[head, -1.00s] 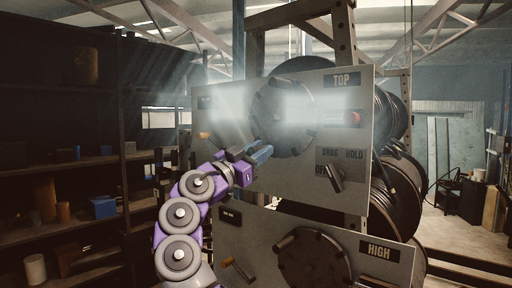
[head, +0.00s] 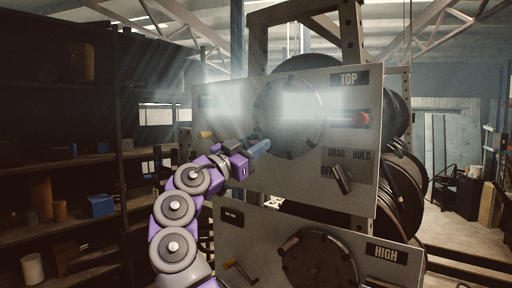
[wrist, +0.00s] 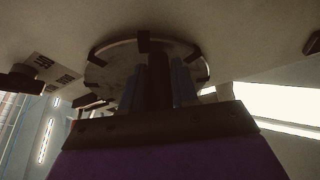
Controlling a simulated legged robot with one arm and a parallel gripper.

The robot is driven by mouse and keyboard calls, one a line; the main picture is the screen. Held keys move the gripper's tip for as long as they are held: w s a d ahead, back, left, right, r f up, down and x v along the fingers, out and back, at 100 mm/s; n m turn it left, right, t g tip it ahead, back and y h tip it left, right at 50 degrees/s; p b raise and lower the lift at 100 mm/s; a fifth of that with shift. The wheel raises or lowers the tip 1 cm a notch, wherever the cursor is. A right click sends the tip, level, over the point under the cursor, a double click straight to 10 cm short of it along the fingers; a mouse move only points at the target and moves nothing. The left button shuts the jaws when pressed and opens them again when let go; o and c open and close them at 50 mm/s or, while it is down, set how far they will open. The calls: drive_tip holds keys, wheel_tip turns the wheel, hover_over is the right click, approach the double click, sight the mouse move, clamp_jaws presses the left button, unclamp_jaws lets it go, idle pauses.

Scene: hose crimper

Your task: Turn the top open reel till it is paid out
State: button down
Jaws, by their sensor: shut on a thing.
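The top reel's round dial (head: 304,132) is on the grey upper panel, below and left of the TOP plate (head: 348,79). White glare washes over much of it. My gripper (head: 262,147) is at the dial's lower left edge, its blue fingers reaching in. In the wrist view the dark-tabbed dial (wrist: 104,65) is ahead, and my gripper (wrist: 158,80) is shut on a dark handle (wrist: 157,72) standing off the dial. The fingers hide most of the handle.
A DRAG/HOLD/OFF switch (head: 343,179) and a red marker in a slot (head: 361,118) are on the upper panel's right. An orange-tipped crank (head: 206,135) is left of the dial. The HIGH panel (head: 386,252) is below. Shelves (head: 90,160) stand at left.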

drive_tip(key=c, duration=1.3)
unclamp_jaws()
drive_tip(key=shift+s+a+r, duration=0.1)
drive_tip(key=shift+r, duration=0.05)
drive_tip(key=shift+o, duration=1.4)
drive_tip(key=shift+s+a, duration=0.15)
drive_tip(key=shift+o, duration=0.2)
drive_tip(key=shift+a, duration=0.1)
drive_tip(key=shift+s+a+f, duration=0.1)
drive_tip(key=shift+a+f, duration=0.05)
drive_tip(key=shift+f, duration=0.2)
drive_tip(key=b+v, duration=0.4)
drive_tip(key=v, duration=1.2)
drive_tip(key=shift+s+a+f, duration=0.15)
drive_tip(key=shift+a+f, duration=0.05)
drive_tip(key=shift+a, duration=0.1)
